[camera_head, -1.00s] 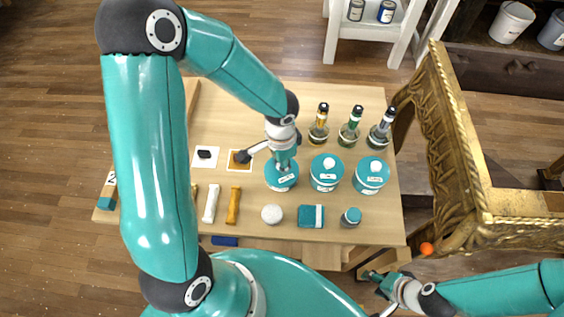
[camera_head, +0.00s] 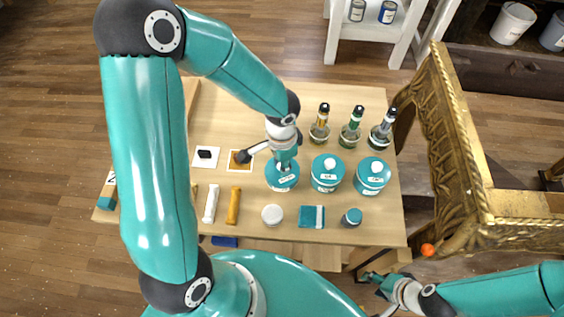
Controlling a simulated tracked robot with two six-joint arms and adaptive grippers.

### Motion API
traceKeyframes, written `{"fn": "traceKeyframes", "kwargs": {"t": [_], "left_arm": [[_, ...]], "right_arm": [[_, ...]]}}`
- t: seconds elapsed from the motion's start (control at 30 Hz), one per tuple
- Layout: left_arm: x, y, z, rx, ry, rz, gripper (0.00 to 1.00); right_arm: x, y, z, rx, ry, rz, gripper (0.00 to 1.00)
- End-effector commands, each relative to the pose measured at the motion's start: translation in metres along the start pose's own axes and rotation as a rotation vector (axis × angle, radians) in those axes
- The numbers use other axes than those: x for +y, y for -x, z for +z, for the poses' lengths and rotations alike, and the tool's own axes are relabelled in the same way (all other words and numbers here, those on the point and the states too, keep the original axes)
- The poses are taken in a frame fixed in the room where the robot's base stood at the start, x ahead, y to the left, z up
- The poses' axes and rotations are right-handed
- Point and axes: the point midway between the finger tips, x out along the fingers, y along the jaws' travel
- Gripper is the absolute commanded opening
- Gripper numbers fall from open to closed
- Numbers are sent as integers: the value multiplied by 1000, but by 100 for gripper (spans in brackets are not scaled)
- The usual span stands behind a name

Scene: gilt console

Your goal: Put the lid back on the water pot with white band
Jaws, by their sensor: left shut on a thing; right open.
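The teal water pot (camera_head: 283,187) stands under my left gripper on the wooden table, left of two similar pots. A pale mark shows on its front. My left gripper (camera_head: 283,163) points down at its top and is shut on the lid (camera_head: 274,172), a round teal disc. The lid is over the pot; the gripper hides its knob, and I cannot tell whether it is fully seated. My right gripper (camera_head: 371,279) is open and empty, low beyond the table's front edge.
Two lidded teal pots (camera_head: 327,174) (camera_head: 372,178) stand close on the right. Several bottles (camera_head: 350,132) stand behind them. A white round piece (camera_head: 272,215), a teal cloth (camera_head: 312,217) and a small jar (camera_head: 352,217) lie in front. The gilt console (camera_head: 467,150) is at right.

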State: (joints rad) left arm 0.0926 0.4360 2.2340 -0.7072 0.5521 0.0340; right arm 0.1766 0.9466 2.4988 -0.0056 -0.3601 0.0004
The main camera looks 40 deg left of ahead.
Motion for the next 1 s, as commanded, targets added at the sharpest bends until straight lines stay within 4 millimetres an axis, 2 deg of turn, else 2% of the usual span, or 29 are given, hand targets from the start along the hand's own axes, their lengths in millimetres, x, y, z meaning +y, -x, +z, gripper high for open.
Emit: {"fn": "traceKeyframes", "kwargs": {"t": [1.0], "left_arm": [[0,-3,0,0,-1,0,0]], "right_arm": [[2,-6,0,0,0,0,49]]}}
